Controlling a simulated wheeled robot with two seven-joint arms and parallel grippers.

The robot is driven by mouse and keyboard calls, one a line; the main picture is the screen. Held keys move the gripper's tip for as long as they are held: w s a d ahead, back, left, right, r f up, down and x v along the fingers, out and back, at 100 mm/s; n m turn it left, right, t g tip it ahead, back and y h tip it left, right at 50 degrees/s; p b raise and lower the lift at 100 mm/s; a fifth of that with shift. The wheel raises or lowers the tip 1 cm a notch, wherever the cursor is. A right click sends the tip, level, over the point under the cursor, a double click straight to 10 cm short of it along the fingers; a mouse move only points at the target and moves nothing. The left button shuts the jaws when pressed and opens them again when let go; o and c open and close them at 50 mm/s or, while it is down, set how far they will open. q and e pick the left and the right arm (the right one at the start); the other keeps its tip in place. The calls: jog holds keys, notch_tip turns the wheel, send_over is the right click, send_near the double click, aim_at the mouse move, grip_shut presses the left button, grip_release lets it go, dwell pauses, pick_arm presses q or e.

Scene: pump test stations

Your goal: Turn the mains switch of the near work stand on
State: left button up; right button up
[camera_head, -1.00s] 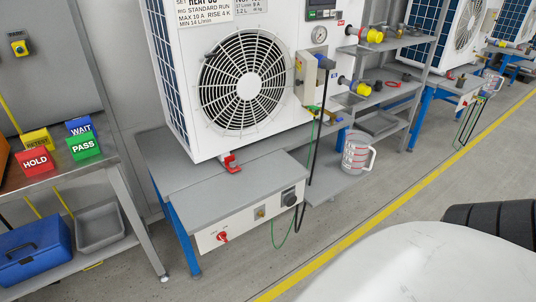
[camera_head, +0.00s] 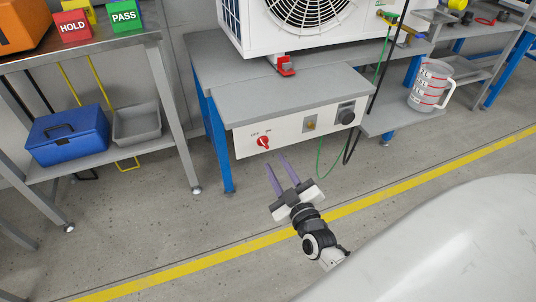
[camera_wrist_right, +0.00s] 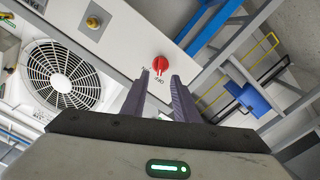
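The mains switch is a red rotary knob (camera_head: 263,142) on the white front panel (camera_head: 291,131) of the near work stand (camera_head: 276,91). OFF is marked at its left and ON at its right; the knob's exact pointing is too small to tell. My right gripper (camera_head: 276,157) is in front of and just below the panel, with its two purple fingers apart and nothing between them. In the right wrist view the red knob (camera_wrist_right: 160,64) lies just beyond the open fingertips (camera_wrist_right: 160,75), roughly centred on the gap, with no contact visible. My left gripper is not in view.
A measuring jug (camera_head: 427,87) stands on the right shelf. A side table (camera_head: 90,52) stands left. The floor in front is clear.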

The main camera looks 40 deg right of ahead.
aim_at(266, 146)
jog(key=b+x, duration=0.2)
jog(key=x, duration=0.5)
jog(key=shift+w, duration=0.1)
grip_shut()
